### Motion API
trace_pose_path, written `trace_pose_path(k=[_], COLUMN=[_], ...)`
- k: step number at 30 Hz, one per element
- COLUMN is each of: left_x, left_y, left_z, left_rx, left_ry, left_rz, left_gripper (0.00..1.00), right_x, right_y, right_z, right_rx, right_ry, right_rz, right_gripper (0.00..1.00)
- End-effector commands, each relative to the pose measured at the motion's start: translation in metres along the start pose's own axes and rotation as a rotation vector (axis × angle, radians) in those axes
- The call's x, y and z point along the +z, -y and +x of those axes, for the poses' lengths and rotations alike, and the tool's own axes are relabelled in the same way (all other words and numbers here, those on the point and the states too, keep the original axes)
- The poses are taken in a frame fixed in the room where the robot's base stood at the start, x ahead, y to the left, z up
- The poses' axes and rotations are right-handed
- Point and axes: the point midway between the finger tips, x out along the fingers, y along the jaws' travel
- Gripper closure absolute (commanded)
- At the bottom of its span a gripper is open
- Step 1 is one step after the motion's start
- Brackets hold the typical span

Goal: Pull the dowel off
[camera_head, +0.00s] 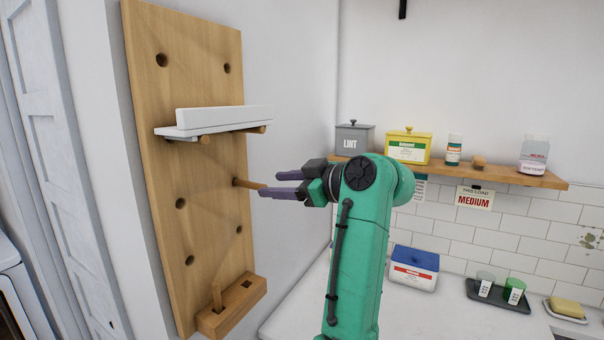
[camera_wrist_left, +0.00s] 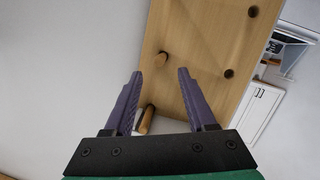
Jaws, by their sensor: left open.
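A wooden peg board (camera_head: 165,130) stands against the wall at the left. A bare dowel (camera_head: 247,183) sticks out of it below the white shelf, its free end toward me. My left gripper (camera_head: 269,184) is open, with its purple fingertips at that free end; I cannot tell whether they touch it. In the left wrist view the open fingers (camera_wrist_left: 159,72) point at the board (camera_wrist_left: 205,50). One dowel (camera_wrist_left: 160,59) shows between the fingertips, and another wooden piece (camera_wrist_left: 146,119) shows lower, partly hidden by the gripper. My right gripper is not in view.
A white shelf (camera_head: 225,117) rests on dowels above the bare one. A wall shelf (camera_head: 510,177) with containers is at the right, above a white counter (camera_head: 440,318).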

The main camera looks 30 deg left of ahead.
Motion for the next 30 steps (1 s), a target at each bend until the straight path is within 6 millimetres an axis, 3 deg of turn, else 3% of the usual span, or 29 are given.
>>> trace_pose_path(k=[3, 9, 19, 23, 24, 29, 30], left_x=[-0.006, -0.004, -0.001, -0.001, -0.001, -0.001, -0.001], left_y=[-0.001, 0.000, 0.001, 0.001, 0.001, 0.000, 0.000], left_z=[0.030, 0.065, 0.072, 0.072, 0.072, 0.072, 0.072], left_rx=[-0.005, -0.003, -0.001, -0.001, 0.000, 0.000, 0.000], left_ry=[-0.004, -0.005, -0.003, -0.003, -0.003, -0.004, -0.004], left_rz=[0.000, -0.001, -0.003, -0.003, -0.003, -0.003, -0.003], left_gripper=[0.44, 0.44, 0.44, 0.93, 1.00, 1.00, 0.90], right_x=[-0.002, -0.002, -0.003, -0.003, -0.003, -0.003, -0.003], right_y=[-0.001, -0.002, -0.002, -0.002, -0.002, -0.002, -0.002], right_z=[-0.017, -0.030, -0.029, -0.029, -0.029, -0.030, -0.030], right_rx=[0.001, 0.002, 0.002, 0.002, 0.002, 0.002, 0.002], right_ry=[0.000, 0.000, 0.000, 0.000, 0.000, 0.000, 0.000], right_rz=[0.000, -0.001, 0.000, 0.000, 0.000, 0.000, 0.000], right_gripper=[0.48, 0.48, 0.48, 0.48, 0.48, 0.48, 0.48])
